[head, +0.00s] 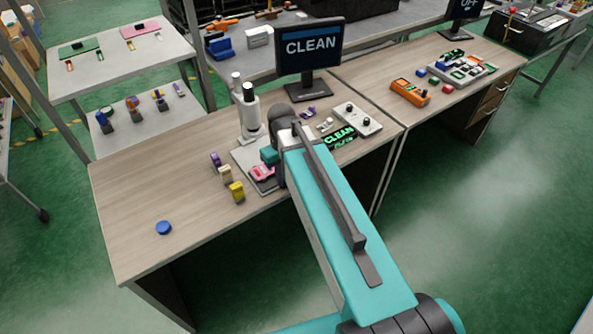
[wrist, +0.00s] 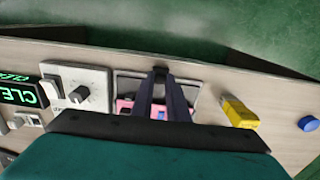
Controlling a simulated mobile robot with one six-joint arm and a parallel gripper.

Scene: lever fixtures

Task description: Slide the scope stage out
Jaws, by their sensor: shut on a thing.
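The white microscope (head: 249,112) stands on the wooden desk. Its stage looks like a flat grey plate (head: 241,157) at its foot, with a pink piece (head: 261,173) on it. In the wrist view the plate (wrist: 189,94) lies under my gripper, and the pink piece (wrist: 125,106) shows left of the fingers. My gripper (wrist: 161,76) is shut at a small dark knob (wrist: 160,70) at the plate's edge towards the desk front. The fingers hide much of the plate. In the head view my arm covers the grip.
Yellow (head: 237,191), cream (head: 225,173) and purple (head: 215,160) blocks stand left of the plate. A blue disc (head: 164,228) lies near the front left. A white switch box (head: 357,119) and a "CLEAN" sign (head: 340,137) lie right. A monitor (head: 310,47) stands behind. The desk's left is mostly clear.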

